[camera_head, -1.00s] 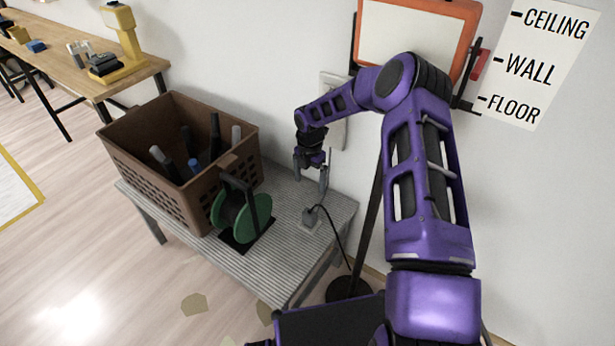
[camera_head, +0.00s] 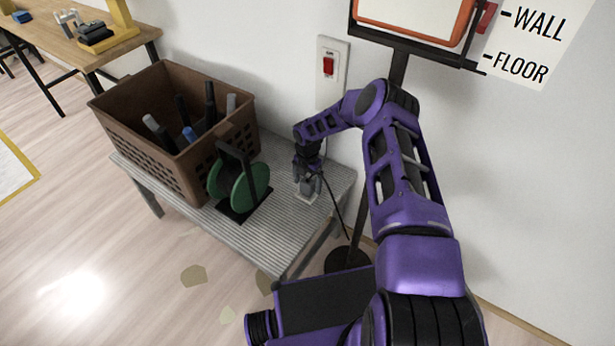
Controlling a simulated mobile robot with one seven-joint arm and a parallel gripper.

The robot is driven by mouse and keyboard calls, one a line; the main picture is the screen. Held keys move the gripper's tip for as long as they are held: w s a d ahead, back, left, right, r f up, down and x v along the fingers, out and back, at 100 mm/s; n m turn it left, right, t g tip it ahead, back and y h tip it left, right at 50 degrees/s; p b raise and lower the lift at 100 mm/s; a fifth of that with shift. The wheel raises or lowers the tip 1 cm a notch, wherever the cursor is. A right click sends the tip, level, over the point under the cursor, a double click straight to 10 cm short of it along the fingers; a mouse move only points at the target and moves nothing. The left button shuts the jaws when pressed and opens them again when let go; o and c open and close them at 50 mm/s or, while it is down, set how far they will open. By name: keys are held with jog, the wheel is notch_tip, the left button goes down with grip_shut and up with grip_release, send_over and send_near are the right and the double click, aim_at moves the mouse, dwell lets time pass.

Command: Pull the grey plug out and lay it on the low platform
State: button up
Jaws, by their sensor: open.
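The grey plug (camera_head: 310,187) stands in a small pale socket plate (camera_head: 304,199) on the low platform (camera_head: 262,232), which has a grey ribbed top. A dark cord runs from the plug to the right and down past the platform edge. My gripper (camera_head: 309,184) points down over the plug with its fingers open, one on either side of it. The fingers hide part of the plug. I cannot tell whether they touch it.
A brown crate (camera_head: 150,150) with several tools stands on the platform's left part. A green reel (camera_head: 250,188) on a black stand is left of my gripper. A dark pole (camera_head: 399,68) stands at right. A red switch (camera_head: 328,66) is on the wall behind.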

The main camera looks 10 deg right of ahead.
jog(key=shift+f, duration=0.15)
jog(key=shift+c, duration=0.2)
grip_shut()
dwell(0.6)
